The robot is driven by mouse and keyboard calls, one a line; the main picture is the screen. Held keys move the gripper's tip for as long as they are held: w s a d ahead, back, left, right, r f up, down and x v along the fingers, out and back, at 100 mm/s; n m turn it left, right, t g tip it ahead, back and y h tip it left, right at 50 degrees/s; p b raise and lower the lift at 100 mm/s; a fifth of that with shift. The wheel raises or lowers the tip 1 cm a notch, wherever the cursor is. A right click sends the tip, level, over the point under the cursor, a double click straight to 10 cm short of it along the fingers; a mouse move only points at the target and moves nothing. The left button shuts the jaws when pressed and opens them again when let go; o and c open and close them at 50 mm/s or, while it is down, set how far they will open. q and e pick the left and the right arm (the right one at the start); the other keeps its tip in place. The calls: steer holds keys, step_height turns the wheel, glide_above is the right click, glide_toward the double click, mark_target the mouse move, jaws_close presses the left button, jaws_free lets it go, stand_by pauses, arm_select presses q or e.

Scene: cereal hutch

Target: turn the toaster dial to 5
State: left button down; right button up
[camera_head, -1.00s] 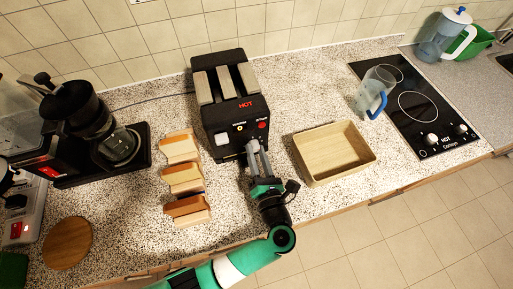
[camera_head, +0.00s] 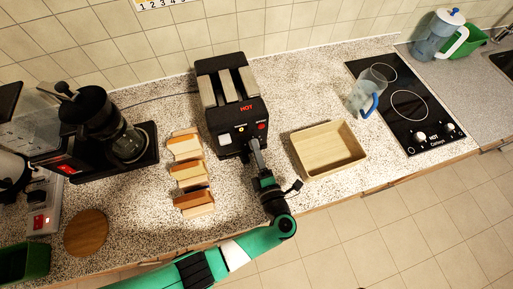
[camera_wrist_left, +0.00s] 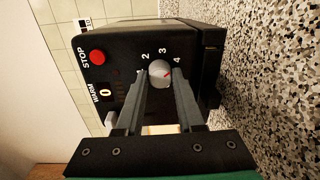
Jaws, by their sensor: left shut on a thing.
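The black toaster (camera_head: 228,97) stands at the back of the counter, its front panel facing me. My left gripper (camera_head: 255,147) reaches the toaster's lower front. In the wrist view this gripper (camera_wrist_left: 159,76) has one finger on each side of the dial and is shut on it. My right gripper is not in view.
Bread slices (camera_head: 189,173) stand left of the toaster, a wooden box (camera_head: 329,170) right. A coffee machine (camera_head: 117,135), round board (camera_head: 86,232), jug (camera_head: 369,88) and hob (camera_head: 407,108) stand farther out.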

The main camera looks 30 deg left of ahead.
arm_select(q)
steer(key=m+p, duration=0.1)
steer(key=m, duration=0.3)
steer(key=shift+r, duration=0.1)
steer(key=shift+m+p, duration=0.6)
steer(key=shift+m, duration=2.1)
steer(key=c, duration=0.5)
jaws_free()
steer(key=v, duration=1.1)
steer(key=shift+d, duration=0.35)
